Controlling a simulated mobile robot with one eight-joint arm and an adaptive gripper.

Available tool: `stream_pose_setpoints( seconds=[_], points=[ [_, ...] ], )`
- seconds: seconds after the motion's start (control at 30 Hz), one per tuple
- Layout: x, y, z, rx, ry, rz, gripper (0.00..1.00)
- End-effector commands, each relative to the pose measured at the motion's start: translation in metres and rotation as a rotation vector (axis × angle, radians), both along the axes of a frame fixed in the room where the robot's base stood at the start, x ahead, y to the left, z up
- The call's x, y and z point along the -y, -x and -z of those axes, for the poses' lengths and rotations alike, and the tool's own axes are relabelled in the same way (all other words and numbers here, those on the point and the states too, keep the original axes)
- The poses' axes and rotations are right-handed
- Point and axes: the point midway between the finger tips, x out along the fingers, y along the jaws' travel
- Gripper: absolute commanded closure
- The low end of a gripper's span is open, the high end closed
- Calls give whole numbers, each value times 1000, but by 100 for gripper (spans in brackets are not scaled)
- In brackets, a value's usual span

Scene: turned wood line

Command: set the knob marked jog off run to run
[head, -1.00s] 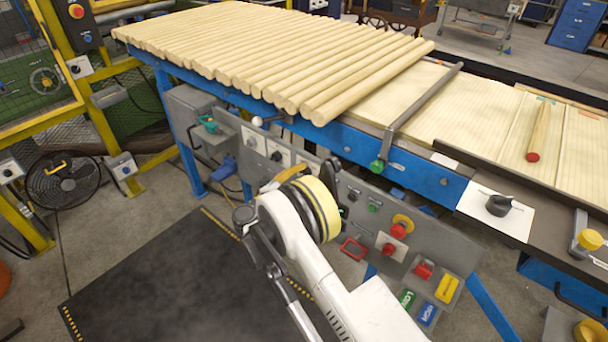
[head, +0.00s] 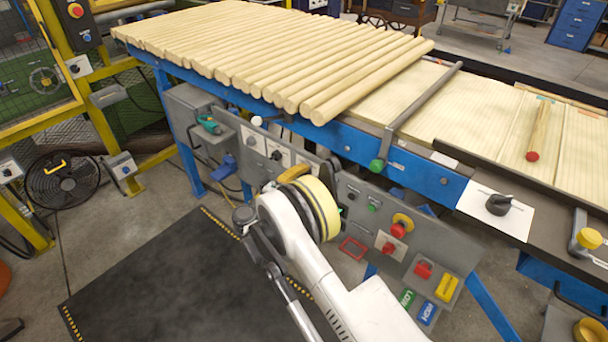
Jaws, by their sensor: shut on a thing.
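A grey control panel (head: 425,238) hangs under the blue conveyor frame and carries several knobs and buttons. My gripper (head: 329,174) is at the panel, mostly hidden behind my yellow-banded wrist; only dark parts show. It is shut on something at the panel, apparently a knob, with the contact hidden.
Right of my wrist are red buttons, the upper one on a yellow collar (head: 402,225), and a yellow block (head: 447,287). Wooden rods (head: 270,55) lie above. A dark mat (head: 180,285) covers the floor.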

Motion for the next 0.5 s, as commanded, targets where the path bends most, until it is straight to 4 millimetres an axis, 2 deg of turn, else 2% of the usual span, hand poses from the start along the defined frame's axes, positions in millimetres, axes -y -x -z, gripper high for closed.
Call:
stream_pose_setpoints(
  seconds=[0.33,0.37,0.4,0.43,0.5],
  points=[
    [0,-1,-1,3,-2,-1,100],
    [0,-1,-1,3,-2,-1,64],
    [0,-1,-1,2,-1,-1,52],
    [0,-1,-1,2,-1,0,47],
    [0,0,-1,2,-1,0,47]
  ],
)
